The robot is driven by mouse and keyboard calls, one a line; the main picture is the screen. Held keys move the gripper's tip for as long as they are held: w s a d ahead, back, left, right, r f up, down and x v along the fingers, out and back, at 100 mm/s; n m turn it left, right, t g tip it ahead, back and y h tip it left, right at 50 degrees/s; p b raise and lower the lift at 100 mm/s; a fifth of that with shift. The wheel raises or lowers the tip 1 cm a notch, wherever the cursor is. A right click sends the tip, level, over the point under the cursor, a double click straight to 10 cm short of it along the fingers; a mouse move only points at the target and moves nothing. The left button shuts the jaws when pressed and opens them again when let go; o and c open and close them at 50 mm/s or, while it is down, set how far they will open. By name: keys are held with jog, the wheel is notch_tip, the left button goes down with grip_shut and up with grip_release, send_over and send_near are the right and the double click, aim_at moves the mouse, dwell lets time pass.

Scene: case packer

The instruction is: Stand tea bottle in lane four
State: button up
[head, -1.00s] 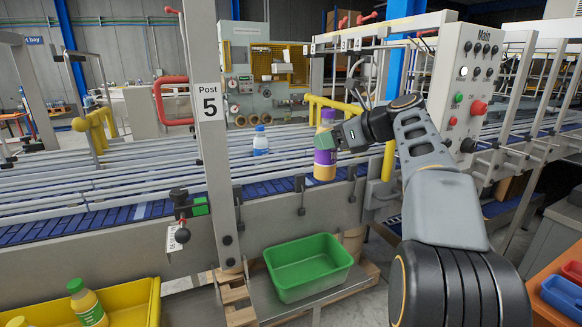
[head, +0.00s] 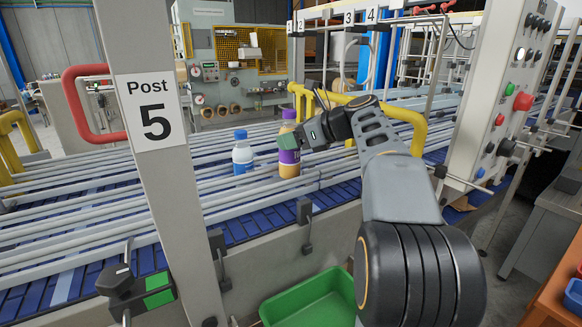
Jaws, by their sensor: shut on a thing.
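Lane tags 3 (head: 349,17) and 4 (head: 371,15) hang on the frame behind. Which lane the bottle is over cannot be told.
A clear bottle with a blue cap (head: 242,157) stands among the rails just left. Long grey guide rails (head: 110,208) run along the blue belt. The Post 5 upright (head: 172,190), a yellow pipe guard (head: 395,112) and the control panel (head: 497,90) flank the arm. A green bin (head: 318,303) is below.

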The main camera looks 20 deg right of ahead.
aim_at(294, 158)
jog(key=shift+d+f+b, duration=0.1)
jog(key=shift+f+b, duration=0.2)
jog(key=shift+f, duration=2.4)
jog(key=shift+f, duration=0.1)
jog(key=o, duration=1.1)
jog(key=shift+s+d, duration=0.1)
jog(key=shift+s, duration=0.05)
jog(key=v, duration=1.1)
jog(key=shift+s+d+r, duration=0.2)
jog(key=shift+s, duration=0.1)
